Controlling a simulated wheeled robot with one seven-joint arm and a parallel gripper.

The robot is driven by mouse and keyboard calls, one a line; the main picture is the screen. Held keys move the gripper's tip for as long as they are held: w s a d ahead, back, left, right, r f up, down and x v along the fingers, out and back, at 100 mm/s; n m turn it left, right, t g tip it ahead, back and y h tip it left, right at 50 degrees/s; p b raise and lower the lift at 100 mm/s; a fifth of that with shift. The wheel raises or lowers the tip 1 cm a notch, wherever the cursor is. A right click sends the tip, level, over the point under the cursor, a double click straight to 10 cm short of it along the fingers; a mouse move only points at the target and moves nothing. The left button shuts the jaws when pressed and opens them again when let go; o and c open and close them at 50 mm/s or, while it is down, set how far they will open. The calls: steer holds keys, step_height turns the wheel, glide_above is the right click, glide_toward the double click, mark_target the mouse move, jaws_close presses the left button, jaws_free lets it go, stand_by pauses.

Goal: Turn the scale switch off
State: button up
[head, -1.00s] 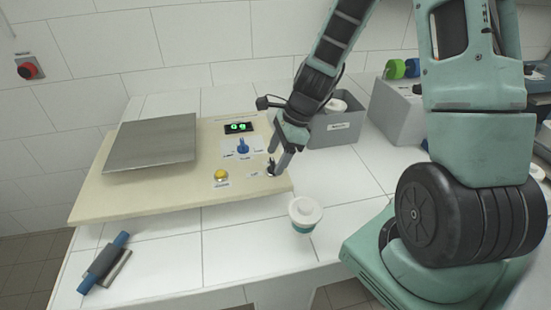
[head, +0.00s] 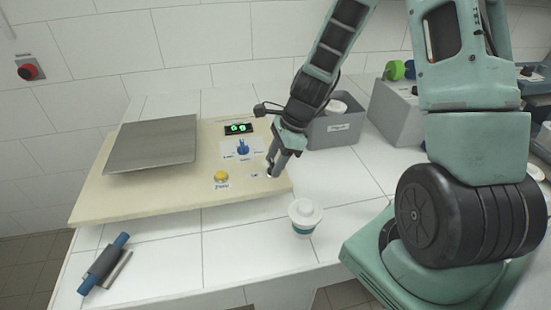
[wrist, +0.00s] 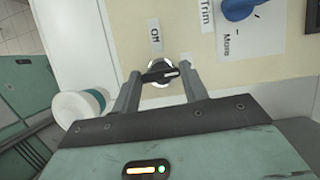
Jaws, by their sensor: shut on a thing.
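The scale switch is a small black rotary knob with a white pointer mark, set in a white ring, in the wrist view (wrist: 160,72). My gripper (wrist: 158,84) is shut on the knob, with one finger on each side. The pointer lies roughly crosswise between the fingers. In the head view my gripper (head: 271,172) reaches down to the right front part of the cream scale board (head: 150,203), and its fingers mostly hide the knob. A small label (wrist: 155,36) sits beside the knob; its wording is hard to read. The display (head: 239,128) shows lit green digits.
A blue knob (head: 243,148) and a yellow button (head: 221,176) are close by on the board. A metal plate (head: 152,143) covers its left. A lidded white cup (head: 305,215) stands just in front. A grey bin (head: 335,130) is behind my gripper.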

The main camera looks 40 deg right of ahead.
steer(key=n+p, duration=0.1)
steer(key=n, duration=0.1)
steer(key=n+g+p, duration=0.1)
steer(key=n+p, duration=0.1)
steer(key=shift+w+r+g, duration=0.15)
steer(key=shift+r+g, duration=0.05)
steer(key=shift+g, duration=0.1)
steer(key=n+g+p, duration=0.1)
steer(key=n, duration=0.1)
steer(key=n+p, duration=0.1)
steer(key=n, duration=0.1)
steer(key=shift+w+f+n+g, duration=0.1)
steer(key=shift+n+g, duration=0.3)
steer(key=n, duration=0.2)
steer(key=n+g+h, duration=0.1)
steer(key=n, duration=0.1)
steer(key=shift+w+a+n+g+p, duration=0.1)
steer(key=shift+n+g+p, duration=0.2)
steer(key=shift+p, duration=0.1)
steer(key=shift+a+n+g+h, duration=0.1)
steer(key=shift+n+g+h, duration=0.4)
steer(key=shift+n, duration=1.5)
steer(key=shift+h, duration=0.3)
steer(key=o, duration=1)
steer(key=shift+f, duration=0.1)
steer(key=b+v, duration=0.3)
steer(key=v, duration=1.4)
steer(key=shift+r, duration=0.3)
